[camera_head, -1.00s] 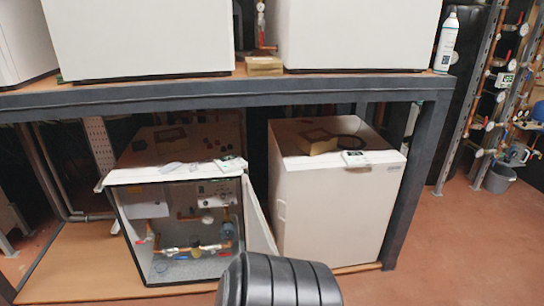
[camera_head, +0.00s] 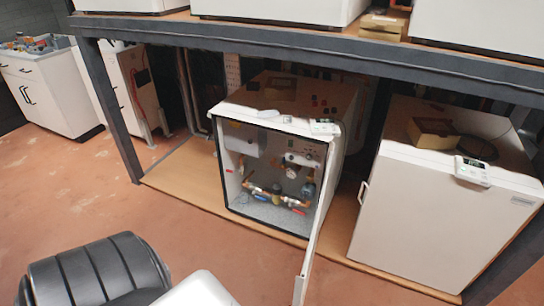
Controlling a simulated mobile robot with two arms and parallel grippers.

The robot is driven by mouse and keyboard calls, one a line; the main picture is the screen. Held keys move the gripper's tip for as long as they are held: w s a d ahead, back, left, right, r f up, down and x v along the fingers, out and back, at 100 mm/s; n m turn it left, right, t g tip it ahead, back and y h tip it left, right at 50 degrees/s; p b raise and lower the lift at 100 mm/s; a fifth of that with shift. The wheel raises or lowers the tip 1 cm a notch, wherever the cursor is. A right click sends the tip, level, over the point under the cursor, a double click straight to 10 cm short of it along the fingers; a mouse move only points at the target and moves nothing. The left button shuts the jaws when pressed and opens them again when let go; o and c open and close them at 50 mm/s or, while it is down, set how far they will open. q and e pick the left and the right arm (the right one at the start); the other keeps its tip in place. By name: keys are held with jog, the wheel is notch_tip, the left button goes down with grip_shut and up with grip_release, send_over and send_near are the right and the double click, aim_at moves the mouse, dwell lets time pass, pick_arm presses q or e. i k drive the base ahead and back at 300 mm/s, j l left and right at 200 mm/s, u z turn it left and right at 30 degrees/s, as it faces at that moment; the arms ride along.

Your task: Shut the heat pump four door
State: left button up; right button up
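An open white heat pump (camera_head: 270,110) stands on the lower wooden shelf, with pipes, valves and fittings (camera_head: 275,193) showing inside. Its door (camera_head: 319,235) is hinged at the right side of the opening and stands wide open toward me, seen nearly edge-on. A pale handle (camera_head: 300,288) shows near the door's outer end, low in the view. No number is readable on the unit. Neither of my grippers shows; only a black ribbed part and a white part of mine are at the bottom left.
A closed white heat pump (camera_head: 430,220) stands to the right of the open door. A dark steel frame (camera_head: 118,115) surrounds the shelf and carries more white units above. White cabinets (camera_head: 45,90) stand at the far left. The reddish floor (camera_head: 80,185) in front is clear.

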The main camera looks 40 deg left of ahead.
aim_at(301, 282)
jog(key=i+l+u, duration=0.1)
jog(key=u, duration=0.3)
jog(key=i+l+u, duration=0.2)
jog(key=u, duration=0.25)
jog(key=i+l+u, duration=0.2)
jog(key=u, duration=0.2)
jog(key=l+u, duration=0.4)
jog(key=i+j, duration=0.05)
jog(key=j, duration=0.05)
